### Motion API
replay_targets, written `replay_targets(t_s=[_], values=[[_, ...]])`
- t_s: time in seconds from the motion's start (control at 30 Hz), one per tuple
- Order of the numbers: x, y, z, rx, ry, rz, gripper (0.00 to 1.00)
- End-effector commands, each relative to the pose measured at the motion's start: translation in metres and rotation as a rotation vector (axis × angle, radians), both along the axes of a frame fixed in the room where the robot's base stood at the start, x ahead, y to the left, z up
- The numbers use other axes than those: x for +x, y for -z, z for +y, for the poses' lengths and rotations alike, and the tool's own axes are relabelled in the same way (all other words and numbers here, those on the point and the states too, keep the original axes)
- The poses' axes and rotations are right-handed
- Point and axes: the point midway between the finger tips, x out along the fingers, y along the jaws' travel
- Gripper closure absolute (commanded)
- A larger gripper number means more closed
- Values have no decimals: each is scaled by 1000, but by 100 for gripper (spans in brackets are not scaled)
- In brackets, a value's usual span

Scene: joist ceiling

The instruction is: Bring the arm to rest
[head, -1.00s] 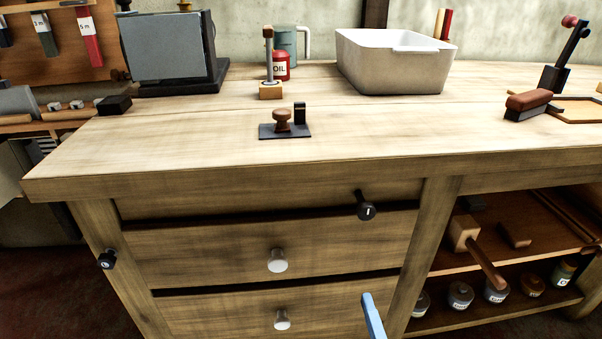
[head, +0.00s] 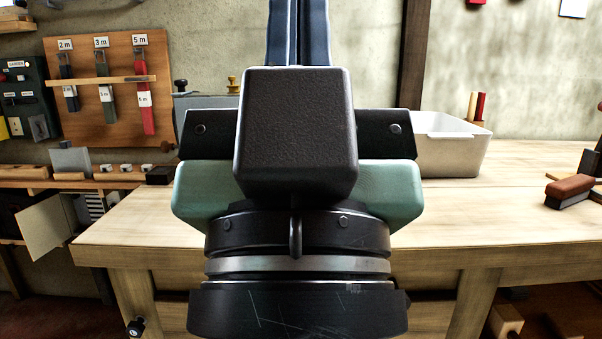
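My gripper (head: 298,30) stands upright, large and close in the middle of the head view. Its two blue fingers point up side by side with only a thin dark line between them, so it looks shut. The fingertips run out of the top of the picture, and I see nothing held in the visible part. The gripper's dark body and wrist hide the middle of the workbench (head: 130,228) and what stands there.
A white basin (head: 448,150) stands on the bench at right, with a brush (head: 569,190) farther right. At left are a wall board (head: 118,72) with hanging tools and a shelf of small items (head: 100,180). A black knob (head: 136,327) sits low at the bench's left leg.

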Motion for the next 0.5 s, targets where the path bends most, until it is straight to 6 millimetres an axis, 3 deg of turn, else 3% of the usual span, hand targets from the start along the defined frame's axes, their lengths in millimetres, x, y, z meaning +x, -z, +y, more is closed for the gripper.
replay_targets(t_s=[0.03,0.5], values=[[1,-39,-1,1,1,1,100],[2,-186,-1,2,-2,6,100]])
